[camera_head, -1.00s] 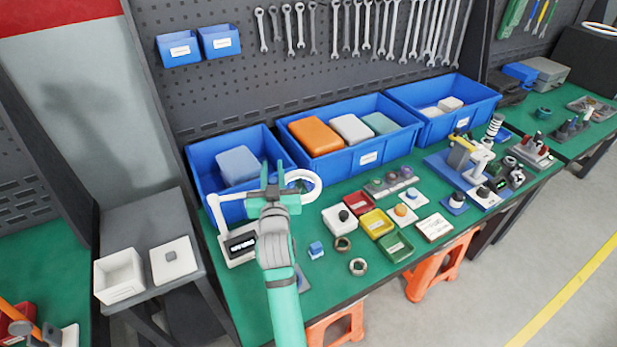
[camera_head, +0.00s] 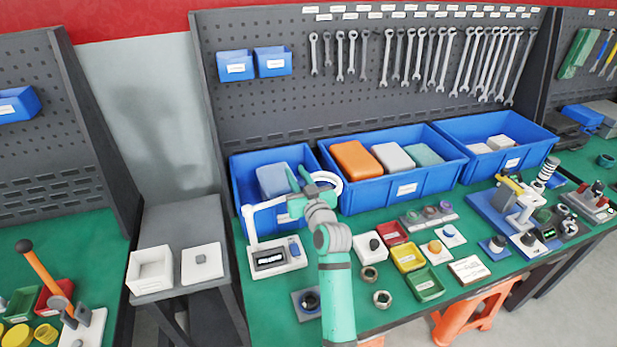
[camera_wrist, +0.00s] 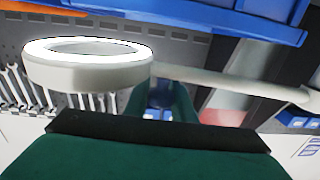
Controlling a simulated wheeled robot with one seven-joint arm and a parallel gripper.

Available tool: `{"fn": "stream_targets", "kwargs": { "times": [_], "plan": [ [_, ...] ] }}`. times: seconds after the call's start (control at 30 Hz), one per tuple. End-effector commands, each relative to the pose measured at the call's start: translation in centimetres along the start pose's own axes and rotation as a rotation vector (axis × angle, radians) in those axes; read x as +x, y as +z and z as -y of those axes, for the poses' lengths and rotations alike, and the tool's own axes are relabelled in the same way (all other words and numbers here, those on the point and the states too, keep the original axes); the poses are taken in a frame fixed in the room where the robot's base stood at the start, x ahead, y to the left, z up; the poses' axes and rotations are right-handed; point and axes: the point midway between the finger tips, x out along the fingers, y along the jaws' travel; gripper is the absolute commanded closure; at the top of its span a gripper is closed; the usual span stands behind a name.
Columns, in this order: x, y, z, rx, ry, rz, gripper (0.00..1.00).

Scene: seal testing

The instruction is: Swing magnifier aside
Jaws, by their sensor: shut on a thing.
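The magnifier is a white ring (camera_head: 338,186) on a thin white arm (camera_head: 268,205). The arm rises from a post at the left end of a white base with a dark display (camera_head: 269,258). My gripper (camera_head: 300,188) is shut on the magnifier's arm, just left of the ring. In the wrist view the ring (camera_wrist: 85,72) is large at the left, and the arm runs from it to the right, past my gripper's fingers (camera_wrist: 160,100). The exact contact is partly hidden by my dark palm. The ring stands in front of the blue bins.
A blue bin (camera_head: 238,190) and a wider blue bin (camera_head: 372,205) stand close behind the magnifier. A grey side table (camera_head: 180,222) is at the left.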

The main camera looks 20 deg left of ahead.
Motion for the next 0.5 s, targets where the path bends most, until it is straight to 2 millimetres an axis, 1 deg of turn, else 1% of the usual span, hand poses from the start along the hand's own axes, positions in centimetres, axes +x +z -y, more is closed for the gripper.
{"fn": "stream_targets", "kwargs": {
  "times": [0.37,0.4,0.47,0.5],
  "plan": [
    [0.33,-0.04,0.36,-0.002,-0.008,0.000,1.00],
    [0.34,-0.04,0.36,-0.002,-0.008,0.000,0.75],
    [0.33,-0.06,0.37,-0.002,-0.008,0.000,0.60],
    [0.32,-0.05,0.36,-0.002,-0.008,0.000,0.60]
  ]
}}
